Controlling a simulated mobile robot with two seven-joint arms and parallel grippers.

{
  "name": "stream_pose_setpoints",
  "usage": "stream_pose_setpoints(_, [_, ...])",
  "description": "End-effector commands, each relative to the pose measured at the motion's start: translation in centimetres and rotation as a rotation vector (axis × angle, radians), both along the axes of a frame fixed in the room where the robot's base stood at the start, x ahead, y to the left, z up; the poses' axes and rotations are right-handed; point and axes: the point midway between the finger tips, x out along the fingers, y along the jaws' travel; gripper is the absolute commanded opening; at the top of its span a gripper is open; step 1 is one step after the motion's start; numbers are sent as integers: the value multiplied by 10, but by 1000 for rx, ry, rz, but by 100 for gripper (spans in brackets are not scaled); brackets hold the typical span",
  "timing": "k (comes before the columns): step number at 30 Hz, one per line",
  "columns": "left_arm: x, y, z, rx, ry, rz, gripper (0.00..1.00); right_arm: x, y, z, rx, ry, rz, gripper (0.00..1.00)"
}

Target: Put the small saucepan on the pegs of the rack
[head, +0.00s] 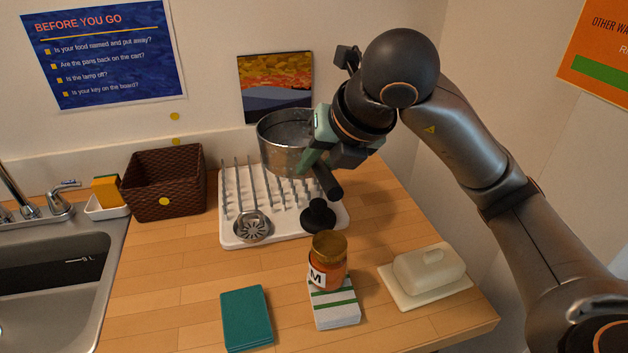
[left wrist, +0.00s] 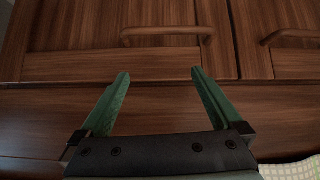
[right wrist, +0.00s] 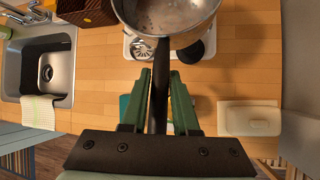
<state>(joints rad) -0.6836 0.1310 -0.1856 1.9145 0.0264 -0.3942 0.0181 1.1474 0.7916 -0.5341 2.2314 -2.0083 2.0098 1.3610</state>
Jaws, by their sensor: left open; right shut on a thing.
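The small saucepan (head: 286,140) is a metal pan with a black handle (head: 327,180). It appears above the back right of the rack, with its opening upward. My right gripper (head: 311,160) is shut on the handle; the right wrist view shows the handle (right wrist: 159,90) between the green fingers (right wrist: 160,100) and the pan (right wrist: 172,12) beyond them. The white rack (head: 232,238) with upright metal pegs (head: 240,190) lies on the counter. The pan hides some back pegs, and I cannot tell whether it touches any. My left gripper (left wrist: 158,90) is open and empty before wooden cabinet fronts.
A metal strainer (head: 253,226) and a black knobbed item (head: 318,215) sit at the rack's front. A butter dish (head: 428,272) is right, a brown basket (head: 165,183) and sink (head: 60,280) left.

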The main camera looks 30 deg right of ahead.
Motion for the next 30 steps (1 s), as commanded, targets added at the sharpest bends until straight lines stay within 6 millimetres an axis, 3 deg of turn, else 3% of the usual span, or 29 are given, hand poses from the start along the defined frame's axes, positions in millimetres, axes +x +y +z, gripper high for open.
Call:
stream_pose_setpoints(1, [0,0,-6,1,0,1,100,11,-6,-10,7,6,-4,0])
stream_pose_setpoints(6, [1,1,-9,1,0,1,100,46,-27,-26,4,5,-6,0])
stream_pose_setpoints(12, [2,1,-7,1,-3,1,100,71,-41,-59,0,2,-3,0])
stream_pose_setpoints(22, [3,1,-5,2,-4,2,100,89,-52,-85,-1,0,-2,0])
stream_pose_setpoints(30, [3,1,-1,2,-5,2,100,88,-50,-111,0,-5,1,0])
